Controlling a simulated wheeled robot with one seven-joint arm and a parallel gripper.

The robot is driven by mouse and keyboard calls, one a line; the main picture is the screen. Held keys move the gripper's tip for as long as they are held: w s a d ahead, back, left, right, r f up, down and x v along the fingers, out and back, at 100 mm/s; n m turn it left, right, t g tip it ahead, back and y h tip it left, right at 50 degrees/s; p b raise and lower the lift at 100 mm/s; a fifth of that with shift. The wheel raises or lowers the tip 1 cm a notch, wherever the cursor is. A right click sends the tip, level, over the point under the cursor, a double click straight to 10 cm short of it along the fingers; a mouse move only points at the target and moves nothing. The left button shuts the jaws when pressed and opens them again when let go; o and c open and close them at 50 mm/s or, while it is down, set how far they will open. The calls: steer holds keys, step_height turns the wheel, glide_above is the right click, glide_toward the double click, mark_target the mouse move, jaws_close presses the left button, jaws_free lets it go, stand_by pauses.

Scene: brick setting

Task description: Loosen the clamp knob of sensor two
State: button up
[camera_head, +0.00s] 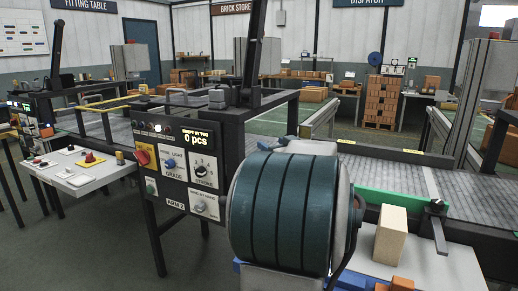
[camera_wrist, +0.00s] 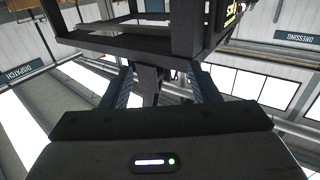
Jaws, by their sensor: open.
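My gripper (camera_wrist: 160,76) shows in the wrist view with its two fingers apart. A dark upright part (camera_wrist: 150,88) shows between the fingers; I cannot tell whether it lies between them or behind. In the head view a control panel (camera_head: 176,165) on the conveyor's near side carries a display reading 0 pcs, a red knob (camera_head: 142,157), a black knob (camera_head: 205,170) and a grey knob (camera_head: 199,207). No knob can be surely told as the clamp knob of sensor two. My gripper is not seen in the head view; a large part of my arm covers the middle front.
A dark post (camera_head: 252,55) rises above the panel. A green guide rail (camera_head: 390,199) runs along the right conveyor, with a beige block (camera_head: 389,235) in front. A white side table (camera_head: 80,172) with small parts stands at left. Grey floor is clear at lower left.

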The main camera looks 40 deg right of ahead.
steer(key=shift+s+d+r, duration=0.3)
steer(key=shift+s+r, duration=0.1)
steer(key=shift+s, duration=0.25)
